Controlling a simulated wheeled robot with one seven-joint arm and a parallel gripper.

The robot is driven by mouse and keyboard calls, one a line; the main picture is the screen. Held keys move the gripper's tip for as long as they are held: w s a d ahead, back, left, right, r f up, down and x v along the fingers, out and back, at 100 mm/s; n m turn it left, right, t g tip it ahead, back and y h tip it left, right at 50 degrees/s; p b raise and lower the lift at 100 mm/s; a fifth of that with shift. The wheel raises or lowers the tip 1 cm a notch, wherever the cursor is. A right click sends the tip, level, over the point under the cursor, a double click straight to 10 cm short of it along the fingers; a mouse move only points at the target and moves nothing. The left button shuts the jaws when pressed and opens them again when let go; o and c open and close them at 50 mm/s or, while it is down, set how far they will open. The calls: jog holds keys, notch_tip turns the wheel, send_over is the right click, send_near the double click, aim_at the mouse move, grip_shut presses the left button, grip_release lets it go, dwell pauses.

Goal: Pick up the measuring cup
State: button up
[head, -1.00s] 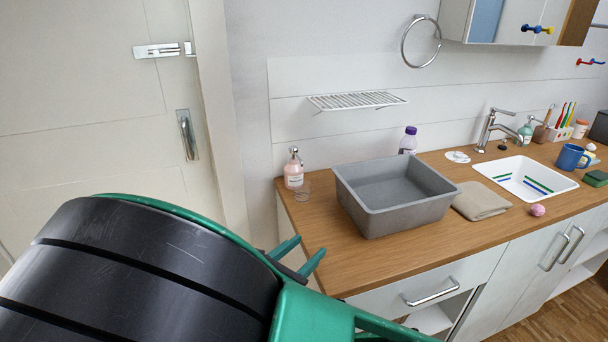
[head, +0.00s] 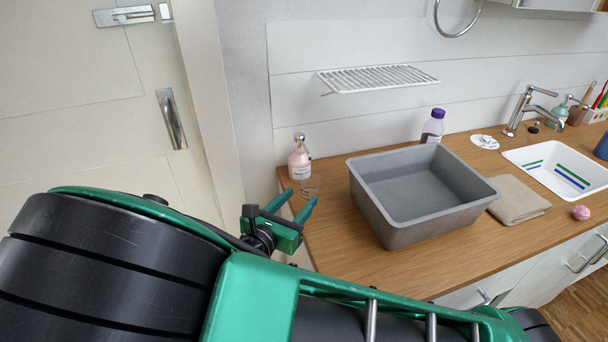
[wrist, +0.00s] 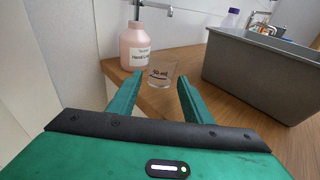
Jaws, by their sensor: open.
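The measuring cup (wrist: 161,74) is a small clear cup with dark and red print. It stands upright on the wooden counter near its left end, in front of the pink soap bottle. In the head view the cup (head: 311,187) shows just beyond my fingertips, partly hidden by them. My gripper (head: 294,205) is open and empty. In the wrist view my gripper (wrist: 160,82) has its two green fingers spread, with the cup between and just beyond their tips. I cannot tell exactly how far the tips are from the cup.
The pink soap bottle (head: 299,160) stands close behind the cup. A grey basin (head: 408,237) stands to the right, with a folded cloth (head: 518,200) beside it. A wire rack (head: 378,78) is on the wall above. The counter (head: 340,245) is bare between cup and basin.

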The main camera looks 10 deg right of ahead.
aim_at(305, 194)
jog(key=shift+x, duration=3.4)
jog(key=shift+s+f, duration=0.1)
jog(key=shift+f, duration=0.05)
jog(key=shift+c, duration=0.3)
jog(key=c, duration=0.7)
